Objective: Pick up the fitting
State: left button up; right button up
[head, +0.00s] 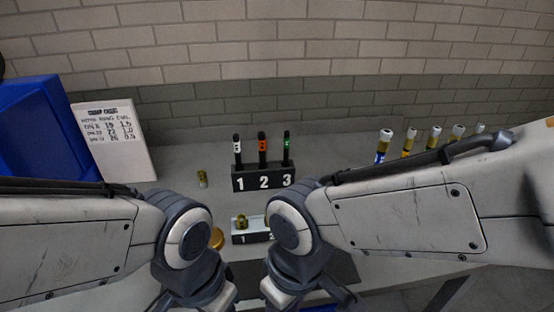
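A small brass fitting (202,178) with a greyish lower part stands alone on the grey bench, left of the black 1-2-3 rack. Another brass fitting (241,221) sits at position 1 of a small low holder (251,238). A third brass piece (266,221) shows at position 2, partly hidden by my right wrist. My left gripper (200,298) and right gripper (302,294) are at the bottom edge, nearer to me than the holder and apart from the fittings. Their fingertips are cut off or hidden, so their opening does not show.
The black rack (262,178) holds three dark tools with white, orange and green bands. A round brass piece (217,238) shows beside my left wrist. Several yellow-banded tubes (408,141) stand at right. A blue bin (38,130) and a written board (114,140) stand at left.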

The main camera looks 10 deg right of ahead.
aim_at(202, 175)
jog(key=u, duration=2.2)
jog(key=i, duration=1.1)
jog(key=z, duration=1.7)
